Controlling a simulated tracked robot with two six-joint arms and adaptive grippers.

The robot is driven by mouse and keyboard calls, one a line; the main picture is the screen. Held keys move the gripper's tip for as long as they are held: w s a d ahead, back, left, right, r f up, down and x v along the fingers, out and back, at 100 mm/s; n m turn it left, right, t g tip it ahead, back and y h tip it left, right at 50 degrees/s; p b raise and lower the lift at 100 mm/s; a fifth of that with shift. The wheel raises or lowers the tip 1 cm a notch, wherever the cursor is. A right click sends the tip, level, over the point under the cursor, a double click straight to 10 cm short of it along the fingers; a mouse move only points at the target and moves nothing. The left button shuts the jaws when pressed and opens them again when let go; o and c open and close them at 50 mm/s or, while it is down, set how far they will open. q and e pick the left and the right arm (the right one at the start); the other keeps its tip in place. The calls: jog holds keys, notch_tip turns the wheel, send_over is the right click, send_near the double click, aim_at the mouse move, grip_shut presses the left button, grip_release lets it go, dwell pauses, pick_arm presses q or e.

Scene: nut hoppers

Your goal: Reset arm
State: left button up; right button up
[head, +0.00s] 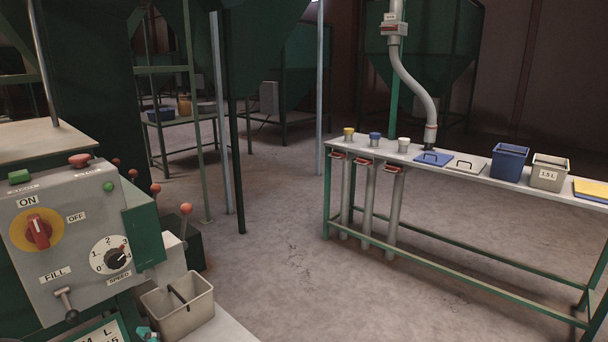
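Neither of my grippers can be made out in the head view, and no arm of mine is clearly visible. A small teal and white piece (147,334) is cut off by the bottom edge, and I cannot tell what it is. A grey control box (75,245) stands at the left, with a red ON/OFF knob (38,231), a speed dial (111,255) and a fill lever (66,301).
A long green-framed table (464,174) at the right bears a blue bin (508,162), a grey 1.5 L bin (549,173), lids and several small cups. A pipe (412,82) comes down to it. Several red-knobbed levers stand behind the control box. The middle floor is clear.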

pick_arm(q)
notch_tip(320, 180, down, 14)
jog(key=s+d+m+h, duration=0.1)
jog(key=d+m+h, duration=0.1)
jog(key=m+h, duration=0.3)
jog(key=s+d+f+m+g+h, duration=0.5)
jog(key=s+d+f+m+h, duration=0.3)
jog(key=s+d+f, duration=0.6)
jog(key=s+d+f+m+g+h, duration=0.25)
jog(key=s+d+m+g, duration=0.2)
jog(key=s, duration=0.25)
notch_tip(320, 180, up, 16)
jog(key=m+p, duration=0.1)
jog(key=p, duration=1.5)
jog(key=shift+s+d+h, duration=0.15)
jog(key=shift+s+h, duration=0.1)
jog(key=shift+h, duration=0.1)
